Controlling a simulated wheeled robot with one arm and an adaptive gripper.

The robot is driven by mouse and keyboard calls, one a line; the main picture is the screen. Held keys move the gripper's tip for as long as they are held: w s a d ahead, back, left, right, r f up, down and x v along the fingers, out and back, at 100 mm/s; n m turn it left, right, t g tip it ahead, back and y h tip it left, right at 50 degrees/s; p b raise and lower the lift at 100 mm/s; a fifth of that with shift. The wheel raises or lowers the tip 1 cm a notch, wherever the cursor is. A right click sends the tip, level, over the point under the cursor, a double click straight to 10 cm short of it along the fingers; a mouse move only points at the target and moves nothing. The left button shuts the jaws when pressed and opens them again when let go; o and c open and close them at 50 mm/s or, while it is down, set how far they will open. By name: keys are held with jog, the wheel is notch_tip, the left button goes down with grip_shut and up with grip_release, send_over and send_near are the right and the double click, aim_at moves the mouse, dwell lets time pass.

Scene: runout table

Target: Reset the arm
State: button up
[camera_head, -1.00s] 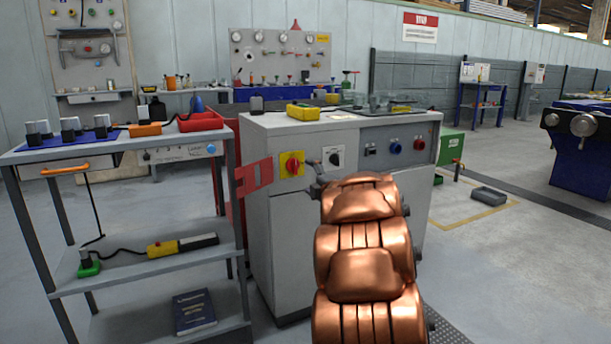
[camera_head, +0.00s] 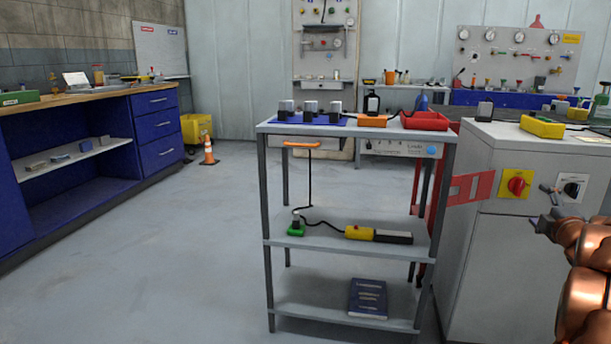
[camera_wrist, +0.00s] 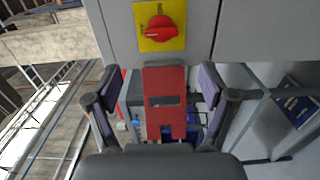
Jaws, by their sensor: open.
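My copper-coloured arm (camera_head: 586,290) reaches in from the right edge of the head view. My gripper (camera_head: 550,207) is at its end, in front of the grey cabinet (camera_head: 500,255). The gripper also shows in the wrist view (camera_wrist: 158,88), with its two dark fingers spread wide and nothing held between them. Beyond the fingers, the wrist view shows a red slotted plate (camera_wrist: 164,127) and a red rotary knob on a yellow plate (camera_wrist: 174,29). The knob plate (camera_head: 516,185) and red slotted plate (camera_head: 470,188) also show in the head view.
A grey three-shelf cart (camera_head: 350,262) stands left of the cabinet, with several grey-topped blocks, a red tray (camera_head: 425,121) and a yellow-and-black tool (camera_head: 378,235). A blue workbench (camera_head: 90,150) stands at far left, near an orange cone (camera_head: 208,150). The floor between bench and cart is clear.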

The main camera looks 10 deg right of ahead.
jog(key=s+a+r+m+g+h+p, duration=0.2)
jog(key=a+r+m+g+p, duration=0.4)
jog(key=r+p, duration=0.55)
jog(key=s+a+r+m+g+y+p, duration=0.1)
jog(key=s+a+m+p, duration=0.15)
jog(key=a+p, duration=0.3)
jog(key=s+a+r+m+g+p, duration=0.2)
jog(key=s+a+p, duration=0.15)
jog(key=a, duration=0.25)
jog(key=s+a+r+m+g+y+p, duration=0.1)
jog(key=s+a+r+g+y+p, duration=0.1)
jog(key=s+a+p, duration=0.5)
jog(key=s+a+r+m+g+y+p, duration=0.1)
jog(key=s+a+r+g+p, duration=0.3)
jog(key=s+a, duration=0.9)
jog(key=s+a+r+m+g+y+p, duration=0.1)
jog(key=s+a+r+g+y+p, duration=0.2)
jog(key=s+a+p, duration=0.7)
jog(key=shift+a+r+g+y, duration=0.3)
jog(key=shift+r+y, duration=0.05)
jog(key=shift+y, duration=0.15)
jog(key=shift+s+f, duration=0.1)
jog(key=shift+s, duration=0.05)
